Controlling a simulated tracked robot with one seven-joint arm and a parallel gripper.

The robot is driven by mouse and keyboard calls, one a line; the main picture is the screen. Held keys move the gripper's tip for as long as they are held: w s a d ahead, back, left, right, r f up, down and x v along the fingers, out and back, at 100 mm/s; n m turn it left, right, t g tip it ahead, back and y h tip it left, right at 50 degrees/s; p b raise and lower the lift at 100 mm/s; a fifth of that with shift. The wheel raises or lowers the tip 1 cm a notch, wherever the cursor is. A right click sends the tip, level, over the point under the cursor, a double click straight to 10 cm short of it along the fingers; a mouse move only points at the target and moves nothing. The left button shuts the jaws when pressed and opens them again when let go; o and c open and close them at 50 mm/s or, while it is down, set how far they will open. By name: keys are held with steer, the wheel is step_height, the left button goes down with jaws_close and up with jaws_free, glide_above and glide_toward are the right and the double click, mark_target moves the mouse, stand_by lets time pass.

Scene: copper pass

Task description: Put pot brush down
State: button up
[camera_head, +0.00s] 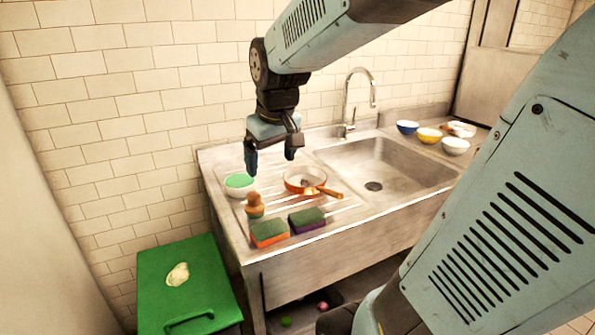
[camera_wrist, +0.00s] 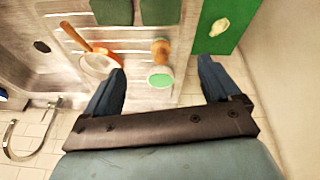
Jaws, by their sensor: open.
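The pot brush (camera_head: 254,204), with a rounded wooden top, stands on the ribbed steel drainboard (camera_head: 340,205), just in front of a white bowl with green in it (camera_head: 239,183). In the wrist view the brush (camera_wrist: 160,48) shows just beyond the bowl (camera_wrist: 160,80). Its lower end is hard to make out. My gripper (camera_head: 272,158) is open and empty, pointing down above the drainboard, apart from the brush. In the wrist view its two fingers (camera_wrist: 162,68) are spread wide, with the bowl and brush between and beyond them.
A copper pan (camera_head: 297,185) lies right of the brush. An orange-green sponge (camera_head: 269,233) and a purple-green sponge (camera_head: 307,220) lie near the front edge. The sink (camera_head: 385,165), tap (camera_head: 348,105) and several bowls are further right. A green-lidded bin (camera_head: 195,265) stands lower left.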

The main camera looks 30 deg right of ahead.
steer(key=s+r+m+t, duration=0.1)
steer(key=s+m, duration=0.1)
steer(key=s, duration=0.9)
steer(key=shift+s+d+r+t, duration=0.3)
steer(key=shift+d+r+t, duration=0.1)
steer(key=shift+o, duration=0.3)
steer(key=shift+w, duration=0.1)
steer(key=m+g+h, duration=0.1)
steer(key=m+g, duration=0.1)
steer(key=m, duration=0.3)
glide_above(254, 192)
steer(key=s+a, duration=0.1)
steer(key=s, duration=0.2)
step_height(254, 192, down, 11)
steer(key=x, duration=0.8)
steer(key=shift+f, duration=0.2)
steer(key=shift+s+a+x, duration=0.1)
steer(key=shift+s+x, duration=0.05)
steer(key=shift+x, duration=0.75)
steer(key=shift+s+a+x, duration=0.1)
steer(key=shift+s+x, duration=0.1)
steer(key=shift+x, duration=0.7)
steer(key=shift+s+a+x, duration=0.1)
steer(key=shift+s+x, duration=0.05)
steer(key=shift+x, duration=0.7)
steer(key=shift+f, duration=0.15)
